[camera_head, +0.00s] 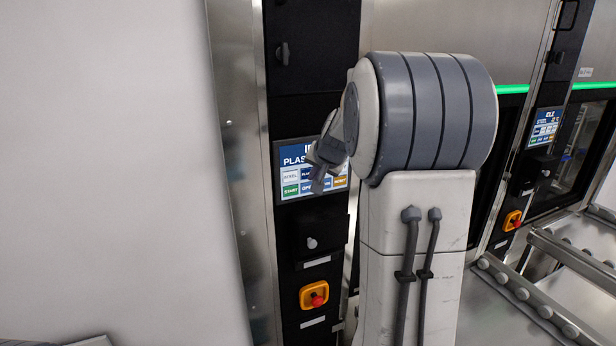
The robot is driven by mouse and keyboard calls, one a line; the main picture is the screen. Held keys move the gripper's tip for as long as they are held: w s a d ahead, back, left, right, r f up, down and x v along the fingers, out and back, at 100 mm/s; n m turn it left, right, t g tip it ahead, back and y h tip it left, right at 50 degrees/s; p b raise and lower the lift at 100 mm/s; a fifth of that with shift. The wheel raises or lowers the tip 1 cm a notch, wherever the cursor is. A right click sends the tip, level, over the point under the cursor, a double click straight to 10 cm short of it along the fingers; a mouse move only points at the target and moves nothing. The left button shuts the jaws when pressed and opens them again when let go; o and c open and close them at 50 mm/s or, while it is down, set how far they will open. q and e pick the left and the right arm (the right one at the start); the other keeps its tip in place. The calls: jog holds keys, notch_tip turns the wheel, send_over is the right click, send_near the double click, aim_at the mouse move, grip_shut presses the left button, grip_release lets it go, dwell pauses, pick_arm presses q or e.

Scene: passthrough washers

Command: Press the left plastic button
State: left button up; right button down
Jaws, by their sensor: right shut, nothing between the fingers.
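The left control screen (290,155) is on the black panel left of centre, with "PLAS" readable in its blue header. Below the header are a white steel button (291,176) and a blue button (307,173) beside it, which seems to be the plastic one and is partly covered. My right gripper (318,184) is shut and empty, in front of the screen's middle and right part. I cannot tell whether its fingertips touch the screen. My left gripper is out of view.
A red emergency button on a yellow base (314,296) and a grey knob (312,243) sit below the screen. A second washer screen (545,125) reads "IDLE" and "STEEL" at the right. A roller conveyor (540,305) lies at lower right. My right arm hides the middle.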

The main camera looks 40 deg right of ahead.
jog(key=shift+s, duration=0.15)
jog(key=s+b, duration=0.1)
jog(key=s, duration=0.1)
jog(key=s+a+b, duration=0.1)
jog(key=s+b, duration=0.1)
jog(key=s, duration=0.1)
jog(key=shift+a, duration=0.1)
dwell(0.4)
dwell(0.6)
